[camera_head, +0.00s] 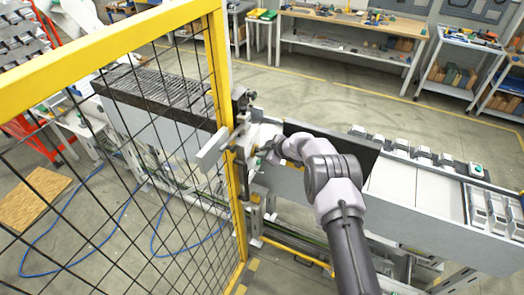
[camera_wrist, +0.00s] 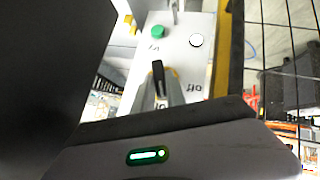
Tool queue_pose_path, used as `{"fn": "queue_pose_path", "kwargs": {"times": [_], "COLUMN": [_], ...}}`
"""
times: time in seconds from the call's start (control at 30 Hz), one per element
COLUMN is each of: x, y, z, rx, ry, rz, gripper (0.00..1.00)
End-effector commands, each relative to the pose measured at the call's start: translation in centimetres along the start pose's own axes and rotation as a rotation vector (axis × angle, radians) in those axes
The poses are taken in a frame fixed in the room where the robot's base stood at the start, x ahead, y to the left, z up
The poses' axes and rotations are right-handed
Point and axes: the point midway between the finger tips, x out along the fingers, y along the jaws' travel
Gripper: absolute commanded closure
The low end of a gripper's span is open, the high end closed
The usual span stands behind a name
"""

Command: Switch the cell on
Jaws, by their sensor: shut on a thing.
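The control panel (camera_wrist: 192,62) is a light plate with a green button (camera_wrist: 157,32), a white button (camera_wrist: 196,40) and a black rotary switch (camera_wrist: 157,70). Lettering near the switch appears upside down; one label reads "off". My gripper (camera_wrist: 160,90) has its fingers on either side of the switch's knob and is shut on it. The knob points roughly up the wrist picture. In the head view my gripper (camera_head: 264,153) is at the panel beside the yellow fence post, and the switch is too small or hidden there.
A yellow-framed mesh fence (camera_head: 215,60) stands just left of my gripper. A dark upright plate (camera_head: 345,150) is close behind my arm. A conveyor with ingots (camera_head: 480,205) runs to the right. Workbenches (camera_head: 350,20) stand at the back, with open floor before them.

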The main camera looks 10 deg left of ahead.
Motion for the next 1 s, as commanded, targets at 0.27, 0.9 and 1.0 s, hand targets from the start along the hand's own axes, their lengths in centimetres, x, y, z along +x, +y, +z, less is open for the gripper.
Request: {"fn": "queue_pose_path", "kwargs": {"times": [0.27, 0.9, 1.0], "x": [0.0, -1.4, -3.6], "y": [0.0, 0.2, 0.1], "z": [-0.1, -0.1, -0.1], "rx": [0.001, 0.003, 0.004], "ry": [0.001, 0.001, 0.000], "rz": [-0.001, -0.001, 0.000], "gripper": [1.00, 0.62, 0.62]}}
